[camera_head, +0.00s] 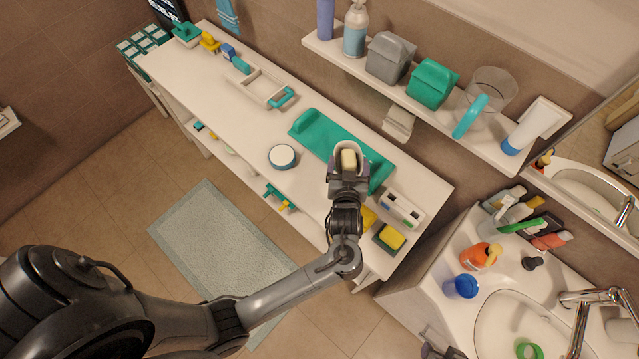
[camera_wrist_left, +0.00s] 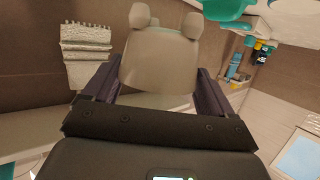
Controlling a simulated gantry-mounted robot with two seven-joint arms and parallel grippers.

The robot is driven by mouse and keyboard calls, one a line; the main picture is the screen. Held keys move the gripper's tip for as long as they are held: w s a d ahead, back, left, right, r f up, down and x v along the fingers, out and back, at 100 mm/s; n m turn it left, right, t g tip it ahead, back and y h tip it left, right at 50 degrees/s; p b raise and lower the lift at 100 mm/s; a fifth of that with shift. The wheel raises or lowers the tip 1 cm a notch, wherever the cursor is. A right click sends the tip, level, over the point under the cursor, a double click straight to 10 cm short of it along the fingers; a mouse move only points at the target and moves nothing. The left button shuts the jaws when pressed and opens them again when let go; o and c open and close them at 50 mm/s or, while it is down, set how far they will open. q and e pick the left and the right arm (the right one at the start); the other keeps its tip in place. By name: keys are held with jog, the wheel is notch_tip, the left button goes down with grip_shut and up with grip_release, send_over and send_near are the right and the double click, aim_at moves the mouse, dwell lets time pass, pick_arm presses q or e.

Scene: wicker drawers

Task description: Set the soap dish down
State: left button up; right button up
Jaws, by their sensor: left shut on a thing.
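The soap dish (camera_head: 338,150) is a pale dish with a cream bar of soap (camera_head: 348,159) in it. My left gripper (camera_head: 347,170) is shut on the dish, over the right part of the white counter (camera_head: 240,122), near the green tray (camera_head: 330,135). In the left wrist view the dish (camera_wrist_left: 160,62) fills the space between the two dark fingers (camera_wrist_left: 155,90). From above I cannot tell whether the dish is touching the tray or held above it. My right gripper is not in view.
A round white-and-teal tin (camera_head: 282,157) sits left of the tray. A white holder (camera_head: 401,207) and yellow sponge (camera_head: 391,237) are close on the right. A wall shelf (camera_head: 430,112) with bottles and boxes runs behind. A sink (camera_head: 520,320) is at lower right.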

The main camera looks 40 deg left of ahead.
pick_arm(q)
jog(key=shift+a+r, duration=0.15)
jog(key=shift+a, duration=0.1)
jog(key=s+a+f+b, duration=0.1)
jog(key=a+f+b, duration=0.2)
jog(key=s+a+f+b, duration=0.2)
jog(key=a+f+b, duration=0.1)
jog(key=f+b, duration=0.1)
jog(key=s+a+f+b, duration=0.2)
jog(key=a+f+b, duration=0.1)
jog(key=shift+s+a+f+b, duration=0.2)
jog(key=shift+a+b, duration=0.05)
jog(key=shift+b, duration=0.15)
jog(key=o, duration=1)
jog(key=shift+f, duration=0.1)
